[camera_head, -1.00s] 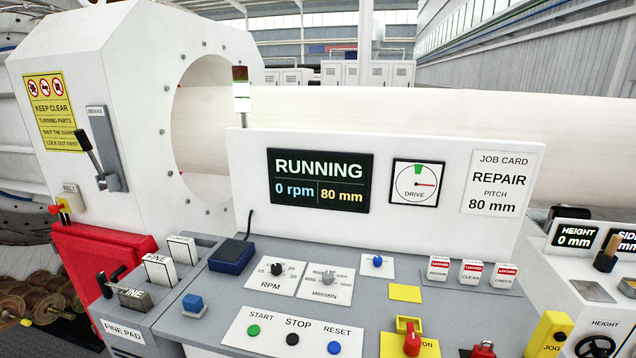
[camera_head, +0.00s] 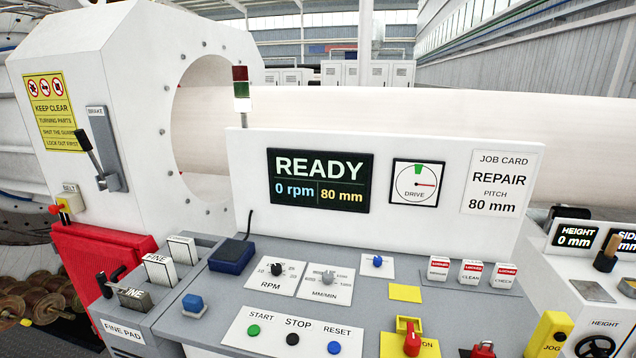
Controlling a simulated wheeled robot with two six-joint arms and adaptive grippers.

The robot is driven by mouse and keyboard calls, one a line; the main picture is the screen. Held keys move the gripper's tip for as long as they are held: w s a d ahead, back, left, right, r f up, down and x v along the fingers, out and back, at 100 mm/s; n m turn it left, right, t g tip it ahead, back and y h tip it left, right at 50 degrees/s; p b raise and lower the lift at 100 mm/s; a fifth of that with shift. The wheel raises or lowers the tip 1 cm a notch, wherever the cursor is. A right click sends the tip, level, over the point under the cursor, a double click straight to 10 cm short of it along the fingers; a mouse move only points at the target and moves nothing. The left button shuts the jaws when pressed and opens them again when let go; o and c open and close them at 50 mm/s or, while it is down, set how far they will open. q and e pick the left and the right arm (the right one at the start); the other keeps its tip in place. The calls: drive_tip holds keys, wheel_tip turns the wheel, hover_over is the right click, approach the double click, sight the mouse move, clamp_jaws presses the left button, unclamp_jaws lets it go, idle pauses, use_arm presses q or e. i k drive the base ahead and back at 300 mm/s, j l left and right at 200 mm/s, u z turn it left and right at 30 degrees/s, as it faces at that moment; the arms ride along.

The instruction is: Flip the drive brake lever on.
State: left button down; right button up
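The brake lever (camera_head: 88,150) sits on a grey plate marked BRAKE (camera_head: 106,150) on the white machine housing at the left. Its black handle tilts up and to the left from a pivot low on the plate. The display (camera_head: 319,180) reads READY, 0 rpm, 80 mm. The DRIVE dial (camera_head: 415,183) has its red needle pointing right, away from the green mark at the top. Neither of my grippers is in view.
A yellow KEEP CLEAR sign (camera_head: 55,112) is left of the brake plate. A red guard (camera_head: 100,262) and a BELT switch (camera_head: 70,198) are below. The grey console (camera_head: 440,310) carries START, STOP and RESET buttons, knobs and a red-handled switch (camera_head: 411,340).

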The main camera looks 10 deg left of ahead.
sight(81, 135)
drive_tip(key=u, duration=1.65)
